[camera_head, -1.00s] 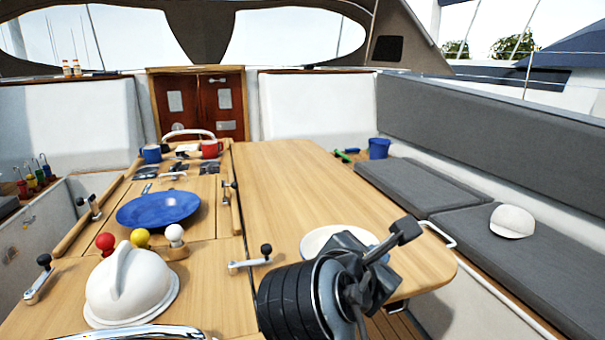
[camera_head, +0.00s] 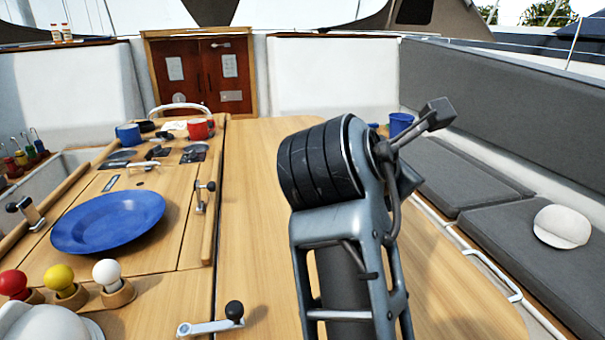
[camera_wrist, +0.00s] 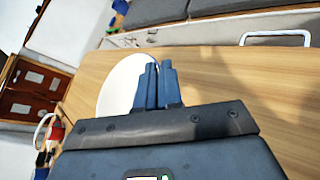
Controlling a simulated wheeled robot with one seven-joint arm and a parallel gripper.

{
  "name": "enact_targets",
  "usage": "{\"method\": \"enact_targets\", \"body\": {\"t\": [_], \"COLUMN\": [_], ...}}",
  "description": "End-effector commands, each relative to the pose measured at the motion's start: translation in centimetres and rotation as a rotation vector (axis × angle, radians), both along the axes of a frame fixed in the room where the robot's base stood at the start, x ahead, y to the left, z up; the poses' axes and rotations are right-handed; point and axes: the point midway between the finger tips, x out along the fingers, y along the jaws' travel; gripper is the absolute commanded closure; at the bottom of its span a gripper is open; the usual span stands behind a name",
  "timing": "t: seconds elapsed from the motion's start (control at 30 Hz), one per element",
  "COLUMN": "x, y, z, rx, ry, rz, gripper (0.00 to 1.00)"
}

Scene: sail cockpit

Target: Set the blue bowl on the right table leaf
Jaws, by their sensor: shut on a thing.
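My gripper (camera_wrist: 158,85) is shut, with its fingers at the edge of a round bowl (camera_wrist: 118,88) in the wrist view. The bowl's visible inside looks white. It is over the bare wood of the right table leaf (camera_wrist: 215,75); I cannot tell whether it touches the wood. In the head view my arm hides the bowl and fingers, over the right leaf (camera_head: 260,180). A wide, shallow blue dish (camera_head: 108,220) lies on the table's middle section, to the left, apart from my gripper.
Red, yellow and white knobs (camera_head: 105,272) and a white domed thing (camera_head: 45,325) stand at the near left. Blue (camera_head: 128,135) and red (camera_head: 197,130) mugs stand at the far left. A metal handle (camera_head: 212,325) is near the front. A white cap (camera_head: 562,227) lies on the right bench.

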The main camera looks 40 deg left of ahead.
Motion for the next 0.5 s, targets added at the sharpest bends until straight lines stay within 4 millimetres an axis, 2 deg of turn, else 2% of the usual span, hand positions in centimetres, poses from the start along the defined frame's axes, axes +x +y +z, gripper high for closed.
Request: {"method": "enact_targets", "body": {"t": [0.13,0.23,0.37,0.5], "x": [1.8,2.3,2.4,2.5], "y": [-1.0,-0.6,1.4,4.4], "z": [0.1,-0.2,-1.4,-3.1], "rx": [0.014,0.017,0.016,0.016], "ry": [-0.008,-0.006,-0.006,-0.006], "rz": [0.01,0.018,0.022,0.022], "gripper": [1.0,1.0,1.0,1.0]}}
